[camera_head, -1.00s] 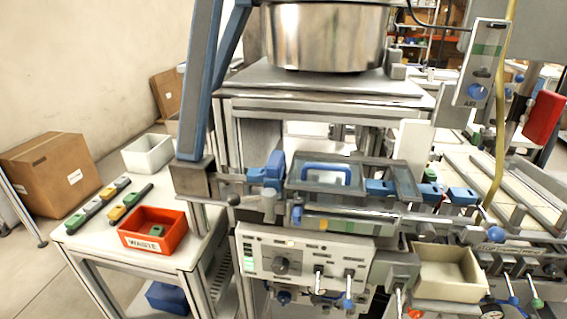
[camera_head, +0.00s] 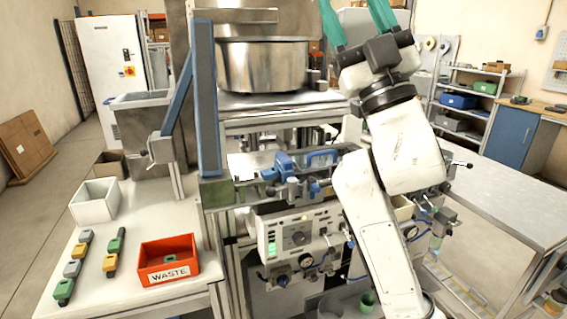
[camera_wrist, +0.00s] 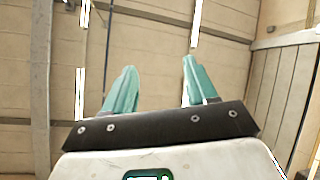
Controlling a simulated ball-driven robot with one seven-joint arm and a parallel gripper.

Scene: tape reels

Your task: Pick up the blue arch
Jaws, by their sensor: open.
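The blue arch (camera_head: 322,156) is a handle-shaped piece on the machine's middle level, below the steel pot. It is partly hidden behind a blue clamp and my white arm in the head view. My gripper (camera_head: 357,16) is raised at the top of the head view, well above the arch and to its right, pointing up. Its teal fingers are spread apart with nothing between them. In the wrist view my gripper (camera_wrist: 158,82) is also empty, and only beige wall or ceiling panels show beyond it. The arch is not in the wrist view.
The steel pot (camera_head: 262,66) stands above the arch on the machine. A blue post (camera_head: 206,100) rises to its left. A control panel (camera_head: 300,236) is below. The red waste bin (camera_head: 168,262) is on the left table. A grey bench (camera_head: 505,200) at right has clear room.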

